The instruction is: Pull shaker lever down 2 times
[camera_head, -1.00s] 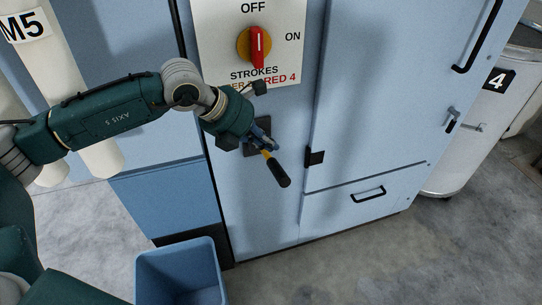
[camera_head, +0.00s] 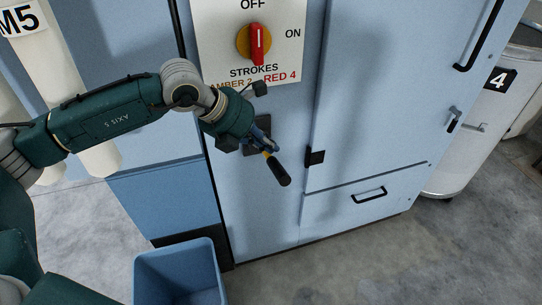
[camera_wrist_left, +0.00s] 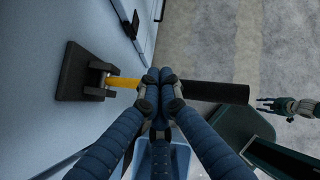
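The shaker lever has a yellow shaft and black grip (camera_head: 278,172) and juts from a dark mounting plate on the light blue cabinet front, angled down to the right. In the left wrist view its black grip (camera_wrist_left: 220,92) extends right of the fingers. My left gripper (camera_head: 264,146) is at the lever's shaft. My right gripper (camera_wrist_left: 278,105) shows small, with fingers apart, away from the lever.
A white panel with a red knob (camera_head: 258,44) sits above the lever, lettered OFF, ON, STROKES, AMBER 2, RED 4. A blue bin (camera_head: 150,270) stands on the floor below left. A drawer (camera_head: 335,212) is lower right; a white drum (camera_head: 468,135) stands beyond it.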

